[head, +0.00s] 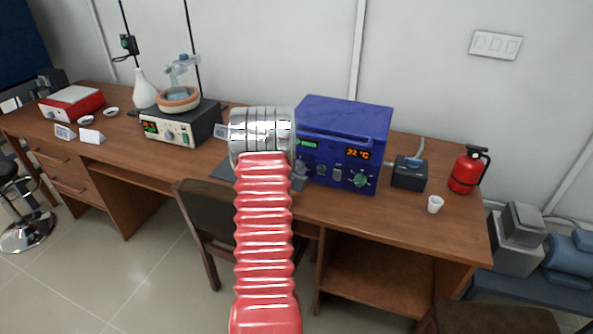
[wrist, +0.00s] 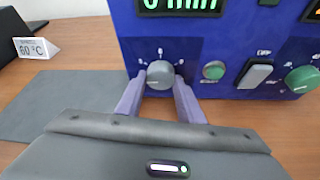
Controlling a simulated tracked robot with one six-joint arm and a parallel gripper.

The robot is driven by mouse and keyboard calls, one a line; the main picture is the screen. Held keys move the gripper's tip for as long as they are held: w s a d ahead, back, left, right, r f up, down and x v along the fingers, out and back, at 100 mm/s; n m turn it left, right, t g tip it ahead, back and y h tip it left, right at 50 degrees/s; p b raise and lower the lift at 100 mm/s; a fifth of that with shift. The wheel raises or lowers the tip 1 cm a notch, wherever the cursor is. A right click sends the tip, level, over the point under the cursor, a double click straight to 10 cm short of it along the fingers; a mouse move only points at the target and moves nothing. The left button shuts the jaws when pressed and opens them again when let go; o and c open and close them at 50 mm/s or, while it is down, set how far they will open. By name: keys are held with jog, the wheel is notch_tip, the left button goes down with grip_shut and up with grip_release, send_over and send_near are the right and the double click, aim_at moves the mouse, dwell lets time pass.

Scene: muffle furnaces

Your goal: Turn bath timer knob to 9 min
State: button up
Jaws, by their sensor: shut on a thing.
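The blue bath unit (head: 343,120) stands on the wooden desk in the head view. Its front panel (wrist: 220,45) fills the upper part of the wrist view. The grey timer knob (wrist: 160,75) is on the panel's lower left, below a green display (wrist: 180,5) that reads "min". The digit before it is cut off at the top and looks like 0. My gripper (wrist: 160,85) has one purple finger on each side of the knob and is shut on it.
A green-ringed button (wrist: 214,70), a rocker switch (wrist: 255,73) and a green knob (wrist: 304,79) sit to the right on the panel. A "60 °C" card (wrist: 36,48) stands at left. A white cup (head: 435,204) and a fire extinguisher (head: 467,170) are on the desk's right.

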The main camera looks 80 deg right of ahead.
jog(key=shift+m+t, duration=0.3)
jog(key=shift+m, duration=0.3)
dwell(0.3)
jog(key=o, duration=1.1)
jog(key=shift+a, duration=0.1)
jog(key=v, duration=1.3)
jog(key=shift+s+a, duration=0.15)
jog(key=shift+a, duration=0.15)
